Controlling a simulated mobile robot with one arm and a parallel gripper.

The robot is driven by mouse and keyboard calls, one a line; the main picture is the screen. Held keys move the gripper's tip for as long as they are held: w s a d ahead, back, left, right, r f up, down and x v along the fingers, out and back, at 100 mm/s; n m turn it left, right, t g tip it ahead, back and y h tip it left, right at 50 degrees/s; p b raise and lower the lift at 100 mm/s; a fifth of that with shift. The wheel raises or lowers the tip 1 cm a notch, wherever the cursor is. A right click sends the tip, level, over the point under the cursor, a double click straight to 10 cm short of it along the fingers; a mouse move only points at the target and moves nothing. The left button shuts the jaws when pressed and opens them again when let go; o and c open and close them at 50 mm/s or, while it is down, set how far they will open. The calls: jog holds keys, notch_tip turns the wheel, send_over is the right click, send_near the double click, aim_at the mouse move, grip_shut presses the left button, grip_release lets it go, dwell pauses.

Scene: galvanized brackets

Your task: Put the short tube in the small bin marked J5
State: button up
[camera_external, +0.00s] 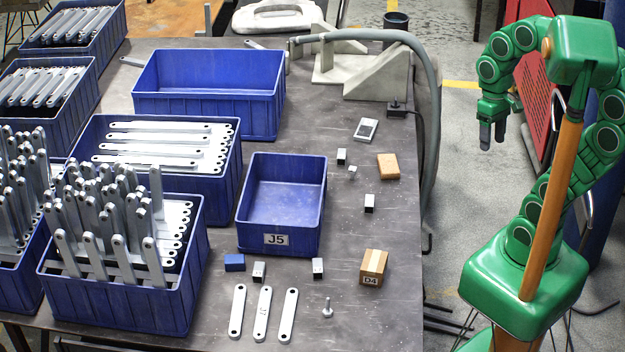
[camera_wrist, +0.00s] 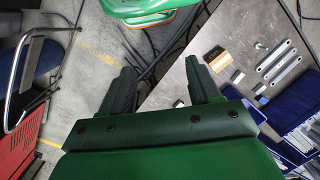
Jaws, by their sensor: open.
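The small blue bin (camera_external: 242,222) has a J5 label on its front and looks empty inside. Several short square metal tubes with dark open ends lie on the table: one front right of the bin (camera_external: 318,268), one front left (camera_external: 259,271), one to its right (camera_external: 369,203) and one behind that (camera_external: 341,156). Which one the task means I cannot tell. My gripper (camera_external: 492,135) hangs over the floor right of the table, away from the tubes. In the wrist view my gripper (camera_wrist: 162,88) is open and empty, its dark fingers apart.
Flat brackets (camera_external: 263,314), a bolt (camera_external: 327,308), a D4 box (camera_external: 373,267), a brown block (camera_external: 388,166), a blue block (camera_external: 234,262) and a grey device (camera_external: 366,130) lie around the bin. Blue crates of brackets (camera_external: 120,308) fill the left; an empty crate (camera_external: 208,107) stands behind.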

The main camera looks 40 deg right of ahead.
jog(key=w+a+r+m, duration=0.2)
jog(key=w+a+r, duration=0.1)
jog(key=w, duration=0.5)
jog(key=w+a+r+m, duration=0.1)
jog(key=w+a+r, duration=0.15)
jog(key=w, duration=0.45)
jog(key=w+a+r+m, duration=0.2)
jog(key=w+a, duration=0.9)
jog(key=w, duration=0.2)
jog(key=m+y, duration=0.1)
jog(key=m, duration=0.3)
send_over(258, 268)
jog(key=w+d, duration=0.1)
jog(key=d, duration=0.1)
jog(key=w+d+x, duration=0.1)
jog(key=x, duration=0.8)
jog(key=w+d+x, duration=0.1)
jog(key=w+x, duration=0.1)
jog(key=x, duration=0.8)
jog(key=w+d+f+x, duration=0.1)
jog(key=d+x, duration=0.1)
jog(key=x, duration=0.9)
jog(key=w+d+x, duration=0.2)
jog(key=x, duration=0.8)
jog(key=shift+w+f, duration=0.3)
jog(key=shift+f, duration=0.2)
jog(key=shift+x, duration=4.1)
jog(key=shift+a, duration=0.15)
grip_shut()
jog(key=shift+r, duration=0.1)
